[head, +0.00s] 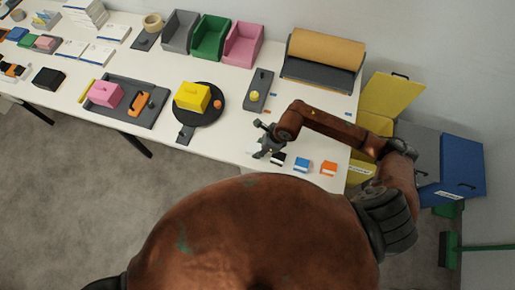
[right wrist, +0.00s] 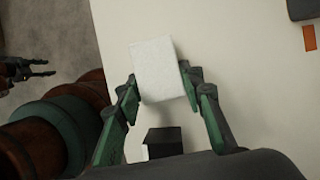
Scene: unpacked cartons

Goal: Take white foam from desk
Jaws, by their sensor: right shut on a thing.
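The white foam (right wrist: 158,70) is a pale, rough block in the right wrist view. My right gripper (right wrist: 161,82) is shut on it, one finger on each side. In the head view my right gripper (head: 262,142) is over the near right part of the white desk (head: 225,145); the foam is hard to pick out there against the desk. My left gripper (right wrist: 42,68) shows at the left edge of the right wrist view, away from the desk top, with its dark fingers apart and nothing between them.
A black box (right wrist: 163,142), also in the head view (head: 278,159), a blue box (head: 301,165) and an orange box (head: 328,168) stand near the gripper. A grey tray with a yellow ball (head: 254,96) lies behind. A brown paper roll (head: 325,48) stands at the back.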

